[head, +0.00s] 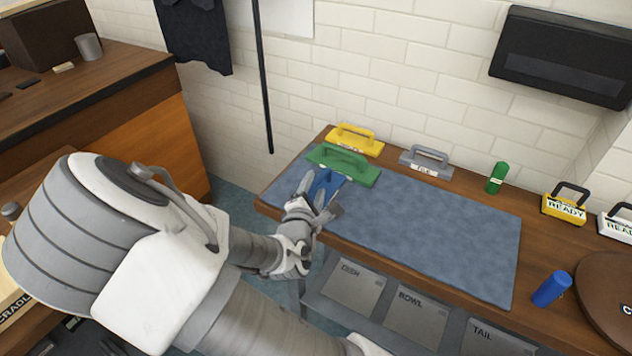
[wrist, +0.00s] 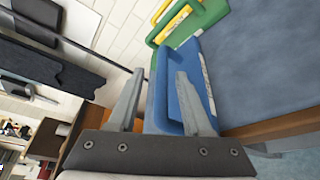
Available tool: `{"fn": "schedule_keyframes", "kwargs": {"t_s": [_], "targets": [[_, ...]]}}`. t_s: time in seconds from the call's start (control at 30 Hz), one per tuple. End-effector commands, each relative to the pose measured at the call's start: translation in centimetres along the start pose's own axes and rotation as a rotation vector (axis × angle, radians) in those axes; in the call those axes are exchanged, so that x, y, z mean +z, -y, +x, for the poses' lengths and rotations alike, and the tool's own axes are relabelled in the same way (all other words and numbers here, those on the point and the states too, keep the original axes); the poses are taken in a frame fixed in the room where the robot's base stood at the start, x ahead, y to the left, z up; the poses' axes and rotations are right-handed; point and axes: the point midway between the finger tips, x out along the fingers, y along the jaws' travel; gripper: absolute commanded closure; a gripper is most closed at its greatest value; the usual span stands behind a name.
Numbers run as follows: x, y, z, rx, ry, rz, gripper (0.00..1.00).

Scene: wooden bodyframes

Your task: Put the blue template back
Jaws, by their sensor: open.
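The blue template (head: 325,182) lies at the left end of the blue-grey mat (head: 430,225), just in front of the green template (head: 343,165). My gripper (head: 322,193) is at the blue template, with its fingers partly covering it in the head view. In the wrist view the blue template (wrist: 178,58) is close ahead, and its raised handle is near the right finger. My gripper (wrist: 160,75) is open there, with the left finger just outside the template's left edge. I cannot tell whether either finger touches it.
A yellow template (head: 355,139) and a grey one (head: 426,161) stand behind the mat. A green cylinder (head: 497,178), a blue cylinder (head: 551,288) and a yellow READY block (head: 565,204) are to the right. The mat's middle and right are clear.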

Motion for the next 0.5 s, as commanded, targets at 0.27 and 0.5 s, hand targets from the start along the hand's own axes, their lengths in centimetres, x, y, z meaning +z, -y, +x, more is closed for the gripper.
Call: {"fn": "schedule_keyframes", "kwargs": {"t_s": [0.27, 0.5], "targets": [[0.1, -0.3, -5.8, 0.001, -0.005, -0.002, 0.50], [0.0, -0.2, -9.1, 0.001, -0.003, -0.001, 0.50]]}}
